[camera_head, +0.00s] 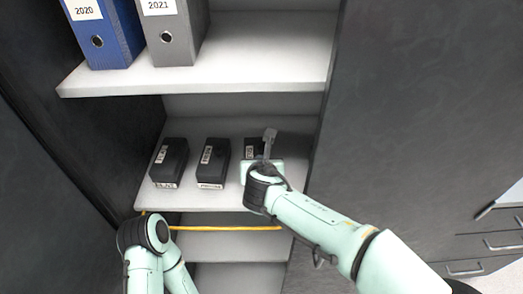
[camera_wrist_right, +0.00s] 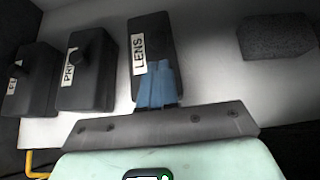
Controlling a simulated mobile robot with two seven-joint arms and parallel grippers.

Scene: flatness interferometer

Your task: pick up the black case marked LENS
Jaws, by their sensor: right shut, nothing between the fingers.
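The black case marked LENS (camera_wrist_right: 150,30) stands on the shelf, the rightmost of three black cases. Its white label faces up in the right wrist view. In the head view the LENS case (camera_head: 249,148) is partly hidden by my right gripper (camera_head: 269,136). In the right wrist view the blue fingertips of my right gripper (camera_wrist_right: 157,84) are together, with nothing between them. They overlap the near end of the LENS case; I cannot tell whether they touch it. My left arm shows at the lower left of the head view, but its gripper does not.
Two similar black cases, one marked PRI... (camera_wrist_right: 87,72) and another (camera_wrist_right: 31,80), stand to the left. A dark grey pad (camera_wrist_right: 277,37) lies on the shelf to the right. Binders (camera_head: 105,40) stand above. A yellow bar (camera_head: 225,228) runs below the shelf. Dark cabinet sides enclose it.

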